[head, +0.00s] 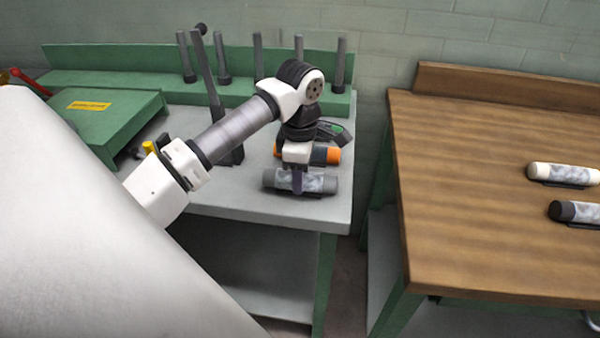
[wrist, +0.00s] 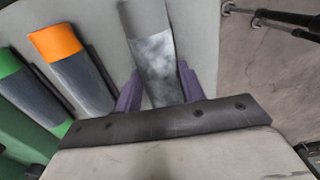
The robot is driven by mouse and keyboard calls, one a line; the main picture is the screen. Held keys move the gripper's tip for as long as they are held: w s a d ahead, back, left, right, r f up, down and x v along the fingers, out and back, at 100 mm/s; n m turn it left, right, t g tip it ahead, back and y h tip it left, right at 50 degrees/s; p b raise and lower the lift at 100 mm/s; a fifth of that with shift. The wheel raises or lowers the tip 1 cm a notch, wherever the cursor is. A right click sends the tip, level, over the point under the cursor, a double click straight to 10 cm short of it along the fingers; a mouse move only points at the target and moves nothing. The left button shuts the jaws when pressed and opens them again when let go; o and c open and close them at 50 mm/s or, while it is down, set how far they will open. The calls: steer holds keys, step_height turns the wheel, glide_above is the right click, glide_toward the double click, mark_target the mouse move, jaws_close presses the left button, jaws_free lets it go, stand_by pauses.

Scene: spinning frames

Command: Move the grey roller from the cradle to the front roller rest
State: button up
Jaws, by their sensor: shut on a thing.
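The grey roller (head: 322,183), with grey ends and a pale mottled middle, lies at the front of the grey bench top. My gripper (head: 297,188) points down and is shut on it around its middle. In the wrist view the grey roller (wrist: 153,55) runs between the two purple fingers of my gripper (wrist: 160,92). I cannot tell whether the roller touches what is under it. The cradle and the front roller rest cannot be told apart clearly here; my gripper and the roller hide what lies below.
An orange-ended roller (head: 326,155) lies just behind, with a green-ended roller (head: 338,134) beyond it. Several grey posts (head: 341,65) stand along the bench's back. Across a gap, a wooden table (head: 470,190) bears a cream roller (head: 565,174) and a black-ended roller (head: 578,212).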

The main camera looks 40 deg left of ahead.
steer(key=shift+f, duration=0.15)
steer(key=o, duration=1.2)
steer(key=shift+c, duration=0.2)
step_height(320, 180, up, 14)
steer(key=b, duration=0.1)
steer(key=shift+b, duration=0.3)
